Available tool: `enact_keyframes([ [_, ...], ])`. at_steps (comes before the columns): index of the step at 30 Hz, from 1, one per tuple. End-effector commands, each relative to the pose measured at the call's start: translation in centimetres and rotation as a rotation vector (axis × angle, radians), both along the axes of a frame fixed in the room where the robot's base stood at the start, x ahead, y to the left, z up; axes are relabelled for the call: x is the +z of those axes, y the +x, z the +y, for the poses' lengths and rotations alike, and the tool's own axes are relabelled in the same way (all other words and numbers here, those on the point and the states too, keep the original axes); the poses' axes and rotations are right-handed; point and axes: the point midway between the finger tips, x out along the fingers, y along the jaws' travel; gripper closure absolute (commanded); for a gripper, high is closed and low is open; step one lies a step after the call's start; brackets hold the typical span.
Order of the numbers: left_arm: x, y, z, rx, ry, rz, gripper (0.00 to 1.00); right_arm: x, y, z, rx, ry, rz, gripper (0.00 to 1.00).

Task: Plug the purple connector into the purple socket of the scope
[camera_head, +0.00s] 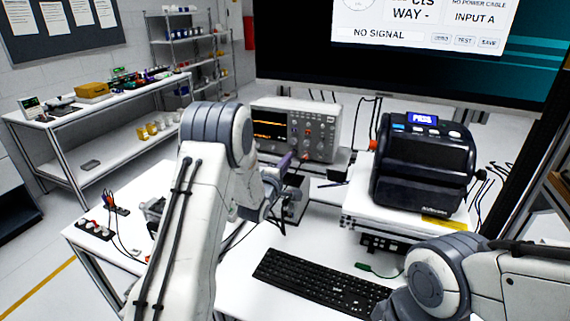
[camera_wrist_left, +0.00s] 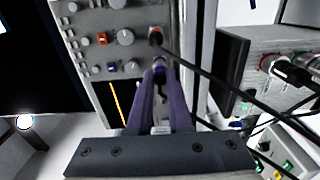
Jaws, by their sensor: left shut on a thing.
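The scope (camera_head: 322,110) stands on the table at the back, its screen lit with an orange trace. Its panel shows turned around in the left wrist view, with knobs, a small orange part (camera_wrist_left: 102,39) and a small purple part (camera_wrist_left: 109,68). My left gripper (camera_head: 284,163) is at the scope's front. In the left wrist view its purple fingers (camera_wrist_left: 160,78) are shut on the small purple connector (camera_wrist_left: 158,64), close to the panel. I cannot tell whether the connector is in a socket. Beside it a black plug (camera_wrist_left: 155,36) with a cable sits at the panel. My right gripper is out of view.
A black printer-like device (camera_head: 425,165) reading PASS stands right of the scope. A black keyboard (camera_head: 320,283) lies in front. Cables and small connectors (camera_head: 95,230) lie at the table's left. A large monitor (camera_head: 300,60) is behind. Black cables cross the left wrist view at right.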

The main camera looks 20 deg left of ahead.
Motion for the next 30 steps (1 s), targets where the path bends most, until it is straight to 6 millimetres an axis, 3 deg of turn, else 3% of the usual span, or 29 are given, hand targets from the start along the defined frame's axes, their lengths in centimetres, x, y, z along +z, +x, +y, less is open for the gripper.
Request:
enact_keyframes([
  [30, 0.04, -0.03, -0.24, 0.000, 0.000, -0.001, 1.00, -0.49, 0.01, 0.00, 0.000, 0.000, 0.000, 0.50],
])
